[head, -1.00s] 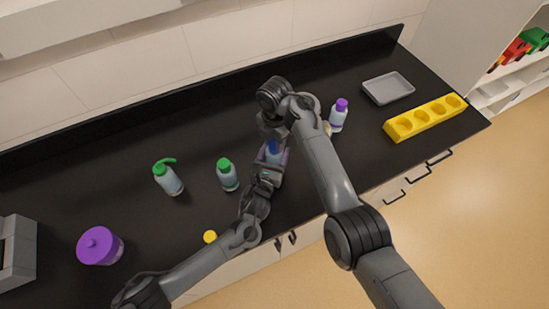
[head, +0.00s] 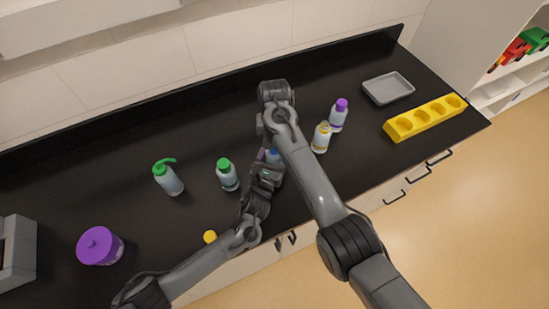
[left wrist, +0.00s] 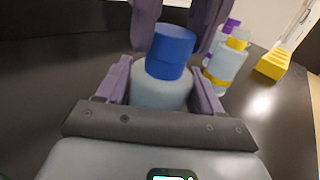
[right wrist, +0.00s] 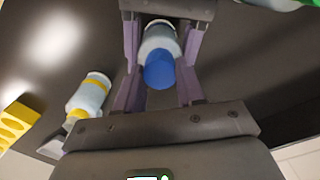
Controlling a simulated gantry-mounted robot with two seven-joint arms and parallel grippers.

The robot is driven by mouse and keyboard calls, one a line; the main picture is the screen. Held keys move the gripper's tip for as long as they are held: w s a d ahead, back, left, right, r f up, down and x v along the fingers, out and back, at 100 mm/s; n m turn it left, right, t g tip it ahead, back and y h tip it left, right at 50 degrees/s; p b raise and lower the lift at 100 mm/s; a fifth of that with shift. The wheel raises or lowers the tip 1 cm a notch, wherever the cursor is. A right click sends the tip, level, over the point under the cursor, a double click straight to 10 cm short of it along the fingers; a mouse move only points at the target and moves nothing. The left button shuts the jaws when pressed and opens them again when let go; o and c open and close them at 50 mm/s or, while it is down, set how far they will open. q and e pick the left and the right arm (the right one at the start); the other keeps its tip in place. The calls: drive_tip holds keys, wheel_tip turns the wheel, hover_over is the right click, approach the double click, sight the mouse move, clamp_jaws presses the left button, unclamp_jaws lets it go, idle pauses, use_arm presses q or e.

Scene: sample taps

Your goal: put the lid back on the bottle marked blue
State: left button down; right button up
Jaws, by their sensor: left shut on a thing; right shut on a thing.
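The bottle (left wrist: 160,92) is pale with a blue lid (left wrist: 170,52) at its mouth. The lid meets the bottle's top in the left wrist view; I cannot tell if it is fully seated. My left gripper (left wrist: 162,88) is shut on the bottle's body from both sides. My right gripper (right wrist: 160,86) is shut on the lid, its fingers on either side of it. The lid (right wrist: 159,72) and bottle (right wrist: 159,38) line up in the right wrist view. In the head view, my wrists mostly hide the bottle; a little blue lid (head: 273,155) shows.
A green-capped bottle (head: 227,175) and a green pump bottle (head: 168,178) stand left. A purple-lidded jar (head: 98,246), grey tray (head: 388,89) and yellow rack (head: 426,117) are farther out.

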drive_tip(key=o, duration=1.2)
drive_tip(key=shift+c, duration=0.2)
drive_tip(key=shift+r, duration=2.25)
drive_tip(key=shift+c, duration=0.2)
drive_tip(key=shift+s+m, duration=0.15)
drive_tip(key=shift+m, duration=0.75)
drive_tip(key=shift+r+m, duration=0.5)
drive_tip(key=shift+m, duration=0.2)
drive_tip(key=shift+r+m, duration=0.5)
drive_tip(key=shift+r, duration=0.75)
